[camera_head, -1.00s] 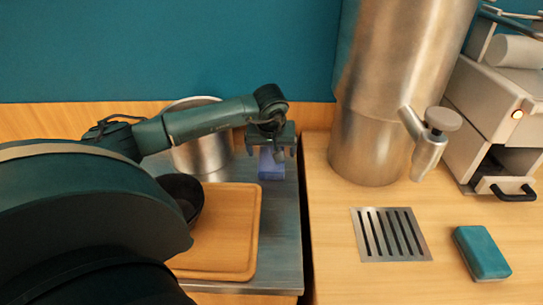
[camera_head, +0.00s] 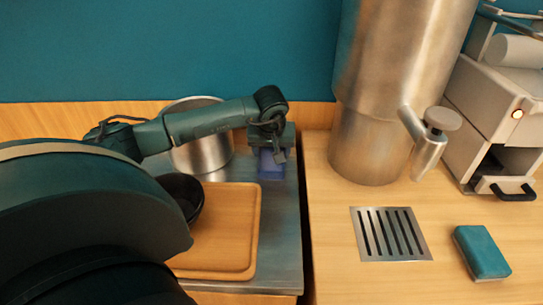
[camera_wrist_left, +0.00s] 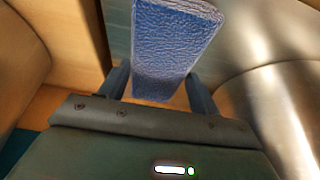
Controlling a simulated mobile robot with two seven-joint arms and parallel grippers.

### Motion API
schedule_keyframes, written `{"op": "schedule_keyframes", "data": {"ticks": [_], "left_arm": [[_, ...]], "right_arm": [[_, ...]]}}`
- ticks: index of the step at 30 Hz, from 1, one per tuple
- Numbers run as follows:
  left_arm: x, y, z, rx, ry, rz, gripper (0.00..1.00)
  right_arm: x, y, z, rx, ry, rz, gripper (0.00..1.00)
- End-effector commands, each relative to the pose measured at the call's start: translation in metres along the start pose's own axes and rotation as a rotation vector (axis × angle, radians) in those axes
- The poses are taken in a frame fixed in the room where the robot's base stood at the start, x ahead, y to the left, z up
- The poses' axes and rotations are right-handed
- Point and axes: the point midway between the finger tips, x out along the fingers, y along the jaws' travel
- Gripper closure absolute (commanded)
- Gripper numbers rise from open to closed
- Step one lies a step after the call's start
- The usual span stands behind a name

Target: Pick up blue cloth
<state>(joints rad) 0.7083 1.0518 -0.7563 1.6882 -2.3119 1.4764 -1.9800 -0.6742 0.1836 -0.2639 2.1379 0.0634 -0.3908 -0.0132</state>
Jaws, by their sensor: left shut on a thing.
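The blue cloth (camera_head: 270,167) is a small folded block with a textured surface. It is at the back of the metal surface, right of the pot. In the left wrist view the cloth (camera_wrist_left: 172,45) sits between the two fingers. My left gripper (camera_head: 272,152) is shut on the cloth from above; it also shows in the left wrist view (camera_wrist_left: 160,88). In the head view the gripper hides the cloth's upper part. I cannot tell whether the cloth touches the surface. My right gripper is not in view.
A metal pot (camera_head: 205,155), a dark bowl (camera_head: 187,192) and a wooden board (camera_head: 235,240) are close to the left arm. A large metal cylinder with a tap (camera_head: 375,120) stands to the right. A drain grate (camera_head: 391,234) and a teal sponge (camera_head: 482,252) are on the wooden counter.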

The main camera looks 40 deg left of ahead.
Motion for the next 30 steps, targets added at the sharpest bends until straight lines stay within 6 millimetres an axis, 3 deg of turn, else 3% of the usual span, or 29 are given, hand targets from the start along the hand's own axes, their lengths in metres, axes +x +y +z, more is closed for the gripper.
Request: {"op": "schedule_keyframes", "data": {"ticks": [7,21,30], "left_arm": [[-0.011,0.000,-0.005,-0.001,0.004,0.001,0.60],[-0.086,0.000,-0.036,-0.001,0.003,0.001,0.60],[-0.093,0.000,-0.038,0.000,0.000,0.000,0.60]], "right_arm": [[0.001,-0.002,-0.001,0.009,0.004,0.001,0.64],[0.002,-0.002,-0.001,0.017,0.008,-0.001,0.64],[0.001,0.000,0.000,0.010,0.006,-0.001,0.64]]}}
